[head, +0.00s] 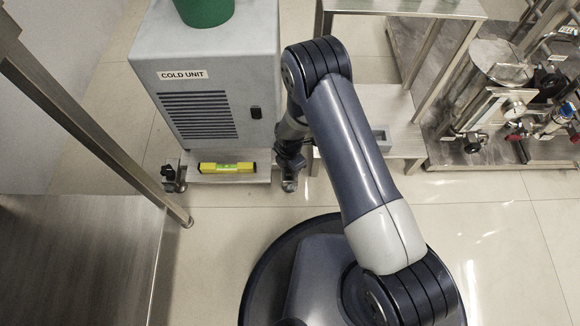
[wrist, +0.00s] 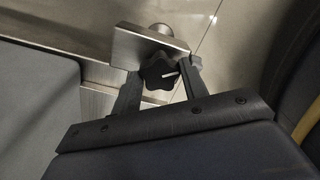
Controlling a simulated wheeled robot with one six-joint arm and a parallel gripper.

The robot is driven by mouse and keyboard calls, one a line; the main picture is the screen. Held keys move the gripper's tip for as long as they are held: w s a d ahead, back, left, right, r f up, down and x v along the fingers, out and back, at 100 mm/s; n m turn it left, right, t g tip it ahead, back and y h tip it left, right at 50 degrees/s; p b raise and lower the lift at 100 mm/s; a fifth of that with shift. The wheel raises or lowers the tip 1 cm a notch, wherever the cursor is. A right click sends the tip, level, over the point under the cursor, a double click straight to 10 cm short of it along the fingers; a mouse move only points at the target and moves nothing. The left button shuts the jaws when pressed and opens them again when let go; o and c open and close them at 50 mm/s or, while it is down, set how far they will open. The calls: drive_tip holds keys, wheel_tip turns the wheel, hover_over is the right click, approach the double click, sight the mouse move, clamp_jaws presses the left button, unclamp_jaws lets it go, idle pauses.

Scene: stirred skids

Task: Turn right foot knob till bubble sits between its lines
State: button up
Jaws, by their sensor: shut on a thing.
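The yellow spirit level (head: 228,168) lies on the front ledge of the skid under the cold unit (head: 205,75). Its green vial shows, but the bubble and its lines are too small to read. The right foot knob (wrist: 158,74) is black and lobed, with a white mark pointing right in the wrist view. It sits at a metal bracket (wrist: 150,47). My gripper (wrist: 164,78) is shut on this knob, one finger on each side. In the head view my gripper (head: 290,163) is at the ledge's right end, and my arm partly hides the knob.
The left foot knob (head: 171,174) stands at the ledge's left end. A green container (head: 205,10) sits on the cold unit. A metal bench (head: 80,260) is at left, a pale stand (head: 405,120) to the right, and a skid with pipes (head: 490,100) beyond. Floor in front is clear.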

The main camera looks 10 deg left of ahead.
drive_tip(key=n+b, duration=0.1)
drive_tip(key=n, duration=0.5)
drive_tip(key=shift+a+r+n, duration=0.1)
drive_tip(key=shift+n, duration=0.2)
idle(0.5)
drive_tip(key=o, duration=1)
drive_tip(key=shift+c, duration=0.2)
wheel_tip(320, 180, up, 11)
drive_tip(key=p, duration=0.4)
drive_tip(key=shift+p, duration=0.4)
